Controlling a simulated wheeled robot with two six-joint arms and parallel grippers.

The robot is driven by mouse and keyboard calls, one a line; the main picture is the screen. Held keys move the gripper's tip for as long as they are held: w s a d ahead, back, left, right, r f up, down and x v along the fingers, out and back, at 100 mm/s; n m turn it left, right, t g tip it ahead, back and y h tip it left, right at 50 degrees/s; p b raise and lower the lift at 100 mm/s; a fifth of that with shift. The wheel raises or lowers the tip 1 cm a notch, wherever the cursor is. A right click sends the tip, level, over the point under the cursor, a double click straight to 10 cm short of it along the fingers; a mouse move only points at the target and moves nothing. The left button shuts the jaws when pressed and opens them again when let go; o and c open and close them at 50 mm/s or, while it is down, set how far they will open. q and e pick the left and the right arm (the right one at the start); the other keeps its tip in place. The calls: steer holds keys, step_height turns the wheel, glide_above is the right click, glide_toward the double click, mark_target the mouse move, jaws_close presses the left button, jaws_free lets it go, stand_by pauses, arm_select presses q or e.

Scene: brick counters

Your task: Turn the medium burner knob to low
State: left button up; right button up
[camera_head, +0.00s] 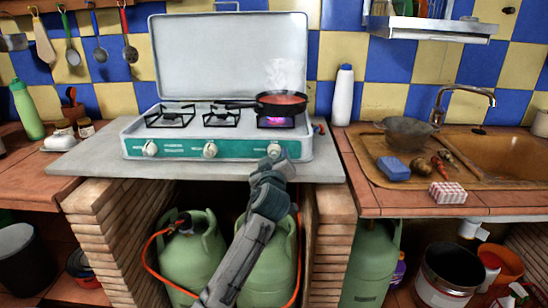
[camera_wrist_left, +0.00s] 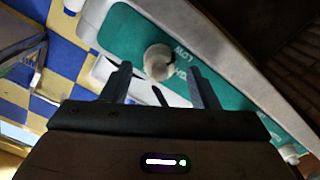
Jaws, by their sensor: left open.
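The stove (camera_head: 130,130) has a green front panel with white knobs: a left knob (camera_head: 150,148), a middle knob (camera_head: 210,150) and a right knob. My left gripper (camera_head: 275,156) is at the right knob and covers most of it in the head view. In the left wrist view, a white knob (camera_wrist_left: 158,62) with a dark mark shows just beyond and between the fingertips of my open left gripper (camera_wrist_left: 160,80). Contact cannot be told. White lettering beside it seems to include "LOW". Another knob (camera_wrist_left: 290,154) shows at lower right. My right gripper is not in view.
A black pan (camera_head: 282,108) with steaming red contents sits on the right burner over a purple flame (camera_head: 276,122). The lid (camera_head: 232,55) stands open behind. A white bottle (camera_head: 342,96) stands right of the stove. Green gas cylinders (camera_head: 190,255) stand below the counter.

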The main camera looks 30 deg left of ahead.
arm_select(q)
steer(key=v, duration=0.8)
steer(key=shift+s, duration=0.2)
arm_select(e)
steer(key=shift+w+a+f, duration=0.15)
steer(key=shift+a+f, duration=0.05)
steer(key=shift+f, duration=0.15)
arm_select(q)
steer(key=shift+d, duration=0.15)
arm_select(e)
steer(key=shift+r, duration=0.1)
